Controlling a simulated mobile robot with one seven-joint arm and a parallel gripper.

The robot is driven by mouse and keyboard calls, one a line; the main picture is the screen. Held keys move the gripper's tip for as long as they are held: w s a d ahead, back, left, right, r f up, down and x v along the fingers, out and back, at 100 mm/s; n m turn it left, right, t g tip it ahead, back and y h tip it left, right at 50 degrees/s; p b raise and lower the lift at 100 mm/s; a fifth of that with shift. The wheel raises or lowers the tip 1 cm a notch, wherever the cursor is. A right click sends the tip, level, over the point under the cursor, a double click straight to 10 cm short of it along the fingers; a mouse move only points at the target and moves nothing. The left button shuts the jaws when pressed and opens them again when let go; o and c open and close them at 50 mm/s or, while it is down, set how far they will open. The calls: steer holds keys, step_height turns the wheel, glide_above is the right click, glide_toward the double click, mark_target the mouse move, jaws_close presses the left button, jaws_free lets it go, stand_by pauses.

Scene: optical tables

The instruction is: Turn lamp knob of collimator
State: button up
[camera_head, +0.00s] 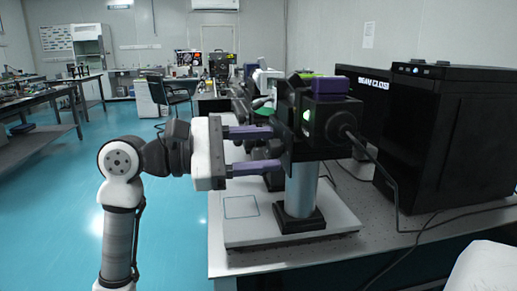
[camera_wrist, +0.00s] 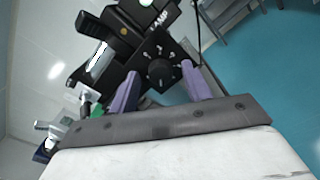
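The collimator (camera_head: 330,118) is a black instrument on a silver column (camera_head: 300,190) with a square black foot. Its black panel labelled LAMP shows in the wrist view, with a round dark lamp knob (camera_wrist: 160,73) ringed by small marks. My gripper (camera_head: 276,149) reaches the collimator from the left, with its two purple fingers spread. In the wrist view my gripper (camera_wrist: 160,68) has one finger on each side of the knob, with gaps between. Whether the fingertips reach the knob's depth is hard to tell. The knob is hidden in the head view.
The collimator stands on a white base plate (camera_head: 250,230) on the table. A large black computer case (camera_head: 450,135) stands at the right. A black cable (camera_head: 388,180) runs from the collimator across the table. Open blue floor (camera_head: 60,225) lies to the left.

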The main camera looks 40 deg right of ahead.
steer(key=b+v, duration=0.1)
steer(key=v, duration=1.3)
steer(key=shift+b, duration=0.3)
steer(key=shift+d+f, duration=0.1)
steer(key=shift+d, duration=0.05)
